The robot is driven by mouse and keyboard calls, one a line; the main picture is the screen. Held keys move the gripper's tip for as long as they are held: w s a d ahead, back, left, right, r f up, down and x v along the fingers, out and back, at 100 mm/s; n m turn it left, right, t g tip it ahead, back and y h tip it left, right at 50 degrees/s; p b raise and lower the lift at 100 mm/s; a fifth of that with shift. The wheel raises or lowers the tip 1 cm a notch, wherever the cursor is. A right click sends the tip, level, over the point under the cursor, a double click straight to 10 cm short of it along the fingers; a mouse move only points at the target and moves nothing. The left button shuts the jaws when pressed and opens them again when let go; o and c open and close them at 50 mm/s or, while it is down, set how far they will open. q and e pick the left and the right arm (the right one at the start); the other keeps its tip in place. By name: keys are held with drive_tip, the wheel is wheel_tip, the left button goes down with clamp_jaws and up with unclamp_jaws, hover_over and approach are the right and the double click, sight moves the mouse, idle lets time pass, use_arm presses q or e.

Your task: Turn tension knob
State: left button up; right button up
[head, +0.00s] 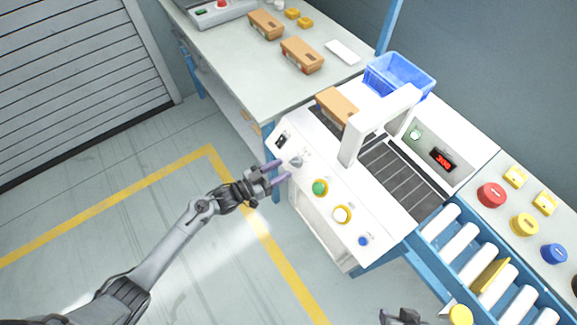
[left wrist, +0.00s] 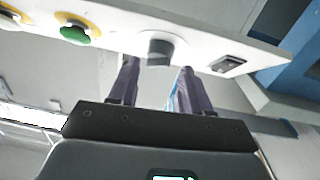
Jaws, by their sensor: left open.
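The tension knob (head: 296,161) is a small grey knob on the sloped white front panel of the machine, left of the green button. In the left wrist view the knob (left wrist: 160,50) is a dark grey cylinder just beyond and between the fingertips. My left gripper (head: 277,172) is open and empty, its purple-grey fingers pointing at the knob from the front. The fingers (left wrist: 158,72) straddle the knob's line; whether they touch it I cannot tell. My right gripper (head: 400,315) is only partly in view at the bottom edge, its fingers mostly cut off.
The panel carries a black switch (head: 281,140), a green button (head: 320,187), a white button (head: 342,214) and a blue button (head: 363,241). A white arch (head: 375,125) spans the belt, with a brown box (head: 336,105) behind it. A roller conveyor (head: 460,238) lies right.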

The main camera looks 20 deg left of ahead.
sight(295, 163)
use_arm(q)
drive_tip(key=shift+x, duration=1.85)
drive_tip(key=c, duration=0.7)
drive_tip(key=shift+s+d+r+n+t+y+p, duration=0.1)
drive_tip(key=shift+n+t+y+p, duration=0.1)
drive_tip(key=shift+n+y+p, duration=0.25)
drive_tip(key=shift+r+n+t+y+p, duration=0.15)
drive_tip(key=shift+n+t+y+p, duration=0.1)
drive_tip(key=shift+n+p, duration=0.25)
drive_tip(key=shift+c, duration=0.2)
drive_tip(key=n+y+p, duration=0.2)
drive_tip(key=n, duration=0.1)
drive_tip(key=n+t+y+p, duration=0.1)
drive_tip(key=shift+s+d+n+p, duration=0.15)
drive_tip(key=shift+d+n+p, duration=0.15)
drive_tip(key=shift+p, duration=0.1)
drive_tip(key=n+y+p, duration=0.2)
drive_tip(key=n, duration=0.1)
drive_tip(key=shift+d, duration=0.2)
drive_tip(key=shift+d+n+y+p, duration=0.1)
drive_tip(key=shift+n+y+p, duration=0.65)
drive_tip(key=shift+n+y, duration=0.5)
